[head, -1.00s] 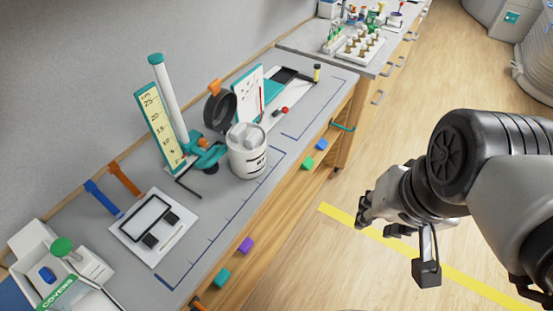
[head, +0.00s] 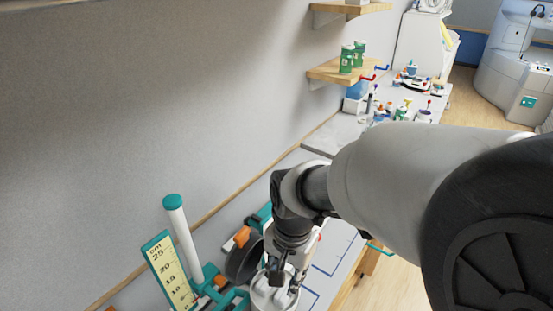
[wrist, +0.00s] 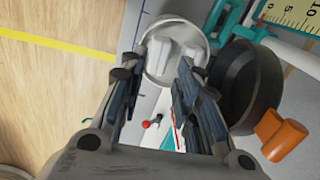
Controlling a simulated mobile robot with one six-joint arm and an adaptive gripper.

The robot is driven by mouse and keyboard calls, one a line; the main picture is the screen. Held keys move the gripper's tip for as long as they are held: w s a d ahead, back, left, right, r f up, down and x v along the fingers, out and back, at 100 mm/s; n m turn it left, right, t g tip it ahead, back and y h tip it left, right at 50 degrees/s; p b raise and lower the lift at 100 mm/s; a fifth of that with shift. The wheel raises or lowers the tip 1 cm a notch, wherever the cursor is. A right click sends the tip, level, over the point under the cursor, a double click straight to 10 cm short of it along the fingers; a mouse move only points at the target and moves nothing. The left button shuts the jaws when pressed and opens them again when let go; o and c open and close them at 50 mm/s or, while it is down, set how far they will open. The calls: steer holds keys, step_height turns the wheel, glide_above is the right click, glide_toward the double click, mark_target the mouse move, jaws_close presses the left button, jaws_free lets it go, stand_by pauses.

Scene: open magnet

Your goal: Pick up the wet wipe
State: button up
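A white round tub (wrist: 149,68) stands on the bench, and a folded white wet wipe (wrist: 167,52) sticks up from its open top. In the head view the tub (head: 262,296) is at the bottom edge, and my gripper covers most of its top. My gripper (wrist: 170,66) is open, with one finger on each side of the wipe in the wrist view. In the head view my gripper (head: 287,281) points down over the tub. I cannot tell how far the fingertips are above the wipe or whether they touch it.
A black ring-shaped part (wrist: 250,88) with an orange knob (wrist: 280,136) stands close beside the tub. A teal-based stand with a yellow centimetre scale (head: 168,272) is to the left. A red-tipped piece (wrist: 146,124) lies on the bench. The wall is behind.

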mark_target(283, 292)
steer(key=f, duration=0.2)
steer(key=shift+w+a+f, duration=0.1)
steer(key=shift+w+f, duration=0.15)
steer(key=shift+f, duration=0.15)
steer(key=f+b, duration=0.1)
steer(key=f, duration=0.1)
steer(key=f+b, duration=0.1)
steer(key=f, duration=0.2)
steer(key=shift+w+f, duration=0.2)
steer(key=shift+f, duration=0.1)
steer(key=shift+c, duration=0.4)
steer(key=c, duration=0.4)
